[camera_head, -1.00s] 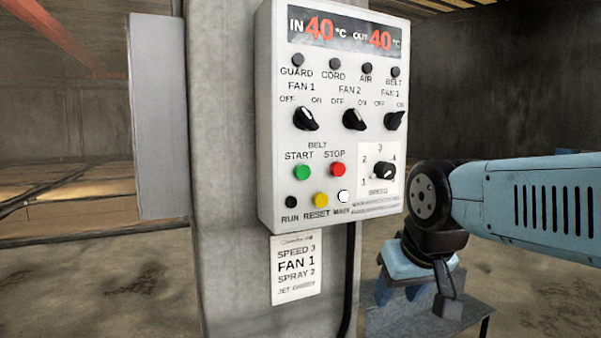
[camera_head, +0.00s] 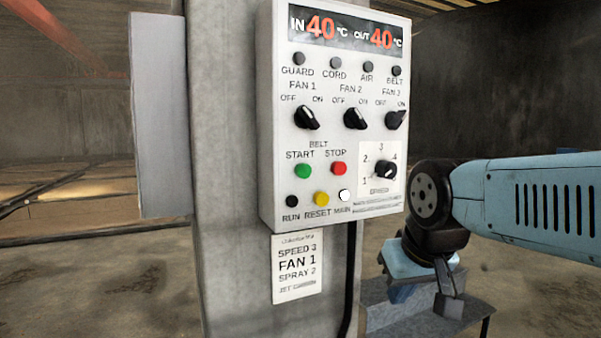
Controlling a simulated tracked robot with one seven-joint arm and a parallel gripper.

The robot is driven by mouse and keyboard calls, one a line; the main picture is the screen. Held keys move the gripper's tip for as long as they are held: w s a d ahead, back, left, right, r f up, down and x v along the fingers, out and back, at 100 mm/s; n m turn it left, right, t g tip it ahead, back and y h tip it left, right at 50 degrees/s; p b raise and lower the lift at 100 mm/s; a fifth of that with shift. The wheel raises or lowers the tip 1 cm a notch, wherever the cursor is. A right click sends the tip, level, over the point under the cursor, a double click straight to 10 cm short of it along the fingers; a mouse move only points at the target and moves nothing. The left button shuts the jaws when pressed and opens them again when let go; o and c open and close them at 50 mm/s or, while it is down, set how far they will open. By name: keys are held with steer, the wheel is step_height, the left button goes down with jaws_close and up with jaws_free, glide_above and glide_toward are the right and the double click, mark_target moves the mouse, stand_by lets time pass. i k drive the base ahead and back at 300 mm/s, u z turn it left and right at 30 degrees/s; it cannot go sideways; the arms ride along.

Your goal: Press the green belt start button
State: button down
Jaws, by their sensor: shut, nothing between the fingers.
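The green belt START button (camera_head: 303,171) is on the white control panel (camera_head: 268,130), left of the red STOP button (camera_head: 339,169). Nothing touches or covers it. My gripper (camera_head: 449,305) hangs below my blue arm at the lower right. It is shut and empty, to the right of the panel's lower edge and apart from the button.
The panel is fixed to a grey column (camera_head: 228,270). Fan knobs and a speed knob (camera_head: 384,170) are near the button; yellow RESET (camera_head: 321,199) and white MAIN (camera_head: 344,196) are below it. A grey stand (camera_head: 385,316) is near my gripper. Space before the panel's left side is clear.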

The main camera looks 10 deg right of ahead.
mark_target(302, 170)
steer(key=u, duration=0.1)
steer(key=i, duration=0.2)
steer(key=z, duration=3.3)
steer(key=k, duration=1.95)
steer(key=u, duration=0.95)
steer(key=k, duration=0.6)
steer(key=u, duration=0.35)
